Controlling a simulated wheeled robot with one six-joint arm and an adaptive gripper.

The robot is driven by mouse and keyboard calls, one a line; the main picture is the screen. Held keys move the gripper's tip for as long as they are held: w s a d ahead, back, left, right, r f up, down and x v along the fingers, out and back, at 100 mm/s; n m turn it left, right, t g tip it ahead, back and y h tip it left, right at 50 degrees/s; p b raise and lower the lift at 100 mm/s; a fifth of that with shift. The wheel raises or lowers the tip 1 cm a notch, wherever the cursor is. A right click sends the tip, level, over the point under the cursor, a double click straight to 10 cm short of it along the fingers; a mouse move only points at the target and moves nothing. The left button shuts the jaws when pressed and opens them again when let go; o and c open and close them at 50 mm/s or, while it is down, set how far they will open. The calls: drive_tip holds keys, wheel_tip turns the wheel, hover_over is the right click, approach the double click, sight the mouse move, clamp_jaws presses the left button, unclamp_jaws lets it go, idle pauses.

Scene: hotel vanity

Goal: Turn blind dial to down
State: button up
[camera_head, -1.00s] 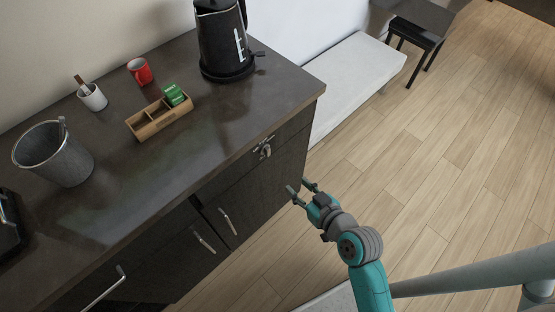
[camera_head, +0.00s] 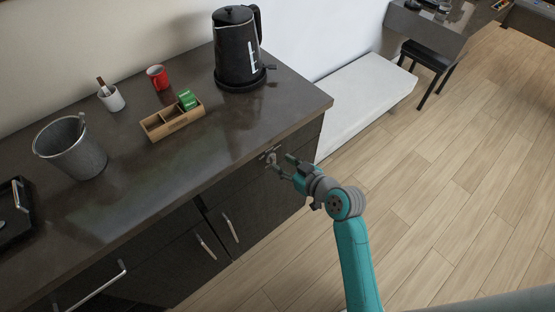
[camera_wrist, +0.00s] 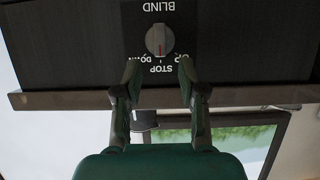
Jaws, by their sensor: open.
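The blind dial (camera_wrist: 160,40) is a round grey knob on a dark panel in the wrist view, where its lettering appears upside down. BLIND is above it in the picture, with STOP and DOWN below. Its red mark points toward the bottom of the picture, on the STOP side. My gripper (camera_wrist: 159,78) is open and empty, its fingertips just below the knob in the picture and either side of its line. Contact is not visible. In the head view my gripper (camera_head: 281,164) is at the dark cabinet front (camera_head: 250,205), beneath the counter's right end; the dial is not clear there.
The dark countertop (camera_head: 130,185) overhangs the gripper's area; its edge (camera_wrist: 60,100) crosses the wrist view. A kettle (camera_head: 237,55), wooden organizer (camera_head: 172,122), red cup (camera_head: 157,77), white cup (camera_head: 112,99) and bucket (camera_head: 72,150) stand on it. Floor (camera_head: 440,190) to the right is open.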

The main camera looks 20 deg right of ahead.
sight(275, 159)
drive_tip(key=shift+x, duration=1.95)
drive_tip(key=shift+c, duration=0.3)
clamp_jaws()
